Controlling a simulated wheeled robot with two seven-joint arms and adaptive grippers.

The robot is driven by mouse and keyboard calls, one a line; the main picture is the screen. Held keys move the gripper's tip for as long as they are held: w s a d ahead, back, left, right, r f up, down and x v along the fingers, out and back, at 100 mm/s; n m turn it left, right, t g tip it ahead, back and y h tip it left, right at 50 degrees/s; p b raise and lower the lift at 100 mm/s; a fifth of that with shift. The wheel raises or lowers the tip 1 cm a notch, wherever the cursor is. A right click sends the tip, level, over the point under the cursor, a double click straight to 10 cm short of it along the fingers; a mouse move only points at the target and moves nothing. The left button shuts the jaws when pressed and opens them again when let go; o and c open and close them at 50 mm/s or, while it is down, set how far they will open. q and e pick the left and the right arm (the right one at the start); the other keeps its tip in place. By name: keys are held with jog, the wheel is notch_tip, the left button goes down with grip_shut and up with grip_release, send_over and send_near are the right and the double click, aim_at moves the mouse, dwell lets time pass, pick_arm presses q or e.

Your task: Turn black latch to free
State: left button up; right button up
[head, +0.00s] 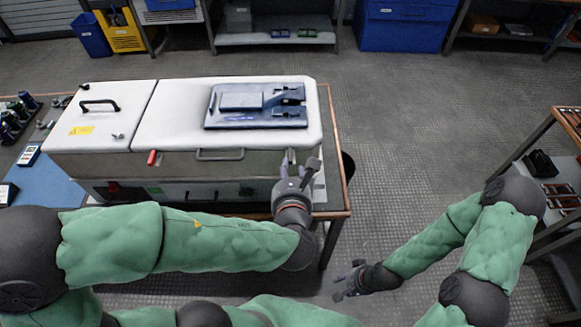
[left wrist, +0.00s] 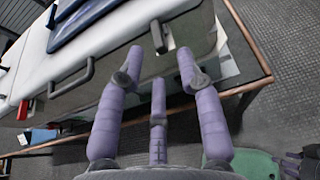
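The black latch (left wrist: 158,37) is a short dark tab on the front edge of the white box's lid (head: 230,90). In the left wrist view it hangs downward, between and beyond my left fingertips, with a visible gap to each. My left gripper (head: 291,166) is at the right end of the box front; it also shows in the left wrist view (left wrist: 160,60) with its purple fingers spread and nothing between them. In the head view the gripper mostly hides the latch. My right gripper (head: 347,281) is low, off the box, with fingers spread and empty.
A red latch (head: 152,157) and a dark bar handle (head: 220,154) are left along the box front. A blue tray (head: 225,117) with parts lies on the lid. The table's edge (head: 335,150) is at right, with open floor beyond. A shelf (head: 560,150) stands far right.

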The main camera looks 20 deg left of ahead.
aim_at(290, 162)
pick_arm(q)
jog(key=shift+b+x, duration=0.55)
jog(key=shift+x, duration=1.35)
